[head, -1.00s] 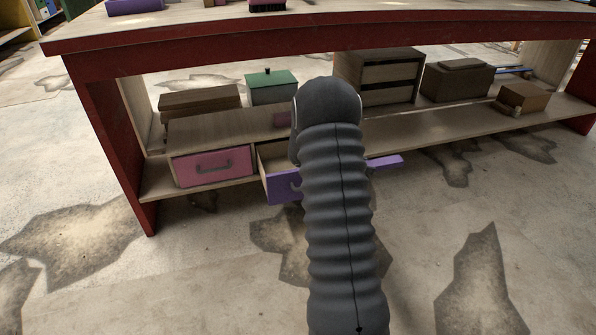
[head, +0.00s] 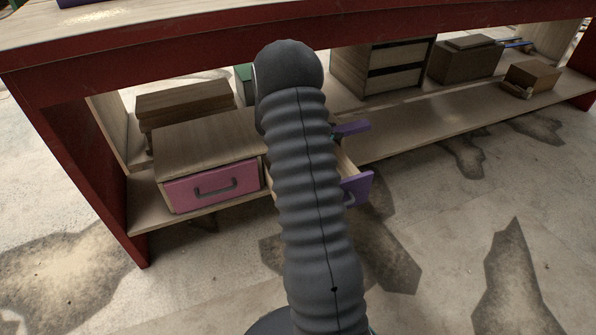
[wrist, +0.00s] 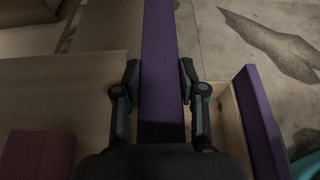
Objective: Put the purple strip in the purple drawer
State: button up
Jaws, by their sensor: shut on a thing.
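The purple strip (wrist: 162,60) is long and straight, and it lies between my gripper's (wrist: 159,82) two fingers in the wrist view. My gripper is shut on it. In the head view one end of the strip (head: 352,129) sticks out to the right of my arm, above the open drawer. The purple drawer (head: 358,188) is pulled out; my arm hides most of it. In the wrist view its purple front (wrist: 260,122) stands to the right of the strip, apart from it, with part of the pale interior between. The strip's height over the drawer is unclear.
A closed pink drawer (head: 212,187) sits left of the purple one. A dull pink block (wrist: 38,153) lies on the cabinet top. Brown boxes (head: 185,100) and a small drawer unit (head: 395,80) stand behind. The red bench edge (head: 160,60) overhangs the shelf.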

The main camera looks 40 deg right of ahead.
jog(key=shift+w+a+f, duration=0.15)
jog(key=shift+w, duration=0.1)
jog(key=shift+s+a+f+b, duration=0.35)
jog(key=shift+s+a+f, duration=0.1)
jog(key=shift+a+f, duration=1.35)
jog(key=shift+s+a+f+b, duration=0.4)
jog(key=shift+s+a+f, duration=0.1)
jog(key=shift+a+f, duration=1.3)
jog(key=shift+s+a+f+b, duration=0.35)
jog(key=shift+s+a+f, duration=0.1)
jog(key=shift+a+f, duration=1.35)
jog(key=shift+f+b, duration=0.3)
jog(key=shift+f, duration=0.05)
jog(key=shift+f, duration=0.1)
